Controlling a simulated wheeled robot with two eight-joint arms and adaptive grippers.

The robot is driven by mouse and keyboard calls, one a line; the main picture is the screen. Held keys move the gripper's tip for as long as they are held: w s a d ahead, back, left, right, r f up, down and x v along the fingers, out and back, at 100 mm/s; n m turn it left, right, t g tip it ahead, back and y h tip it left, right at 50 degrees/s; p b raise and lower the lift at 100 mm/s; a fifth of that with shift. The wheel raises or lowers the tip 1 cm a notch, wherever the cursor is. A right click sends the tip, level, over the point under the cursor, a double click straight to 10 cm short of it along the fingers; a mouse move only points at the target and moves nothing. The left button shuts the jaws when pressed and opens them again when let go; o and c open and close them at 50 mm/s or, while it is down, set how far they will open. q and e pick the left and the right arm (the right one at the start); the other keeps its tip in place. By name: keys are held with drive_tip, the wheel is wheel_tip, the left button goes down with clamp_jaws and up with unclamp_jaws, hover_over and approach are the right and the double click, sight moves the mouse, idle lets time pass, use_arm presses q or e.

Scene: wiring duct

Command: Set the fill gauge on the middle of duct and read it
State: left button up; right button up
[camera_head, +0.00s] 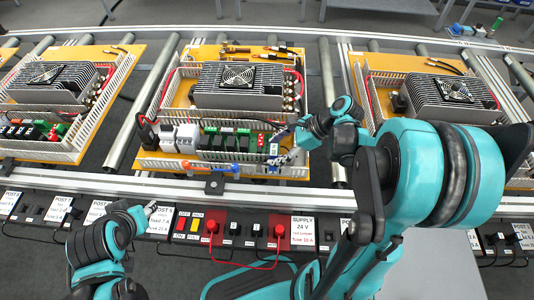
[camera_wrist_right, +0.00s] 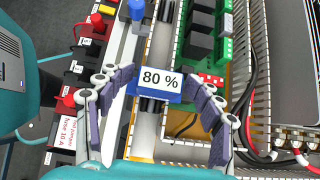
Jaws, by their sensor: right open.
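The fill gauge (camera_wrist_right: 160,80) is a blue piece with a white display reading "80 %". In the right wrist view it lies across the pale wiring duct (camera_wrist_right: 145,145), with dark cables showing inside the duct beside it. My right gripper (camera_wrist_right: 163,88) is open, with a padded finger on each side of the gauge; I cannot tell whether either touches it. In the head view my right gripper (camera_head: 287,150) is at the front right of the middle board. My left gripper (camera_head: 150,207) is by the front label strip; its fingers are too small to read.
The middle board holds a finned power unit (camera_head: 238,85) and several terminal blocks. Similar boards stand left (camera_head: 50,90) and right (camera_head: 450,95). A front panel (camera_head: 240,230) carries red plugs and a looping red lead.

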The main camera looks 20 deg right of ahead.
drive_tip(key=v, duration=0.7)
drive_tip(key=shift+d+r, duration=0.2)
drive_tip(key=shift+r, duration=0.1)
drive_tip(key=shift+s, duration=0.1)
drive_tip(key=s+a+n+t+h, duration=0.1)
drive_tip(key=a+n+h, duration=0.3)
drive_tip(key=n, duration=0.7)
drive_tip(key=s+a+n+t+h, duration=0.2)
drive_tip(key=s+a+n+h, duration=0.2)
drive_tip(key=n, duration=0.8)
drive_tip(key=shift+s+a+f, duration=0.15)
drive_tip(key=shift+s, duration=0.05)
drive_tip(key=shift+s, duration=0.1)
idle(0.6)
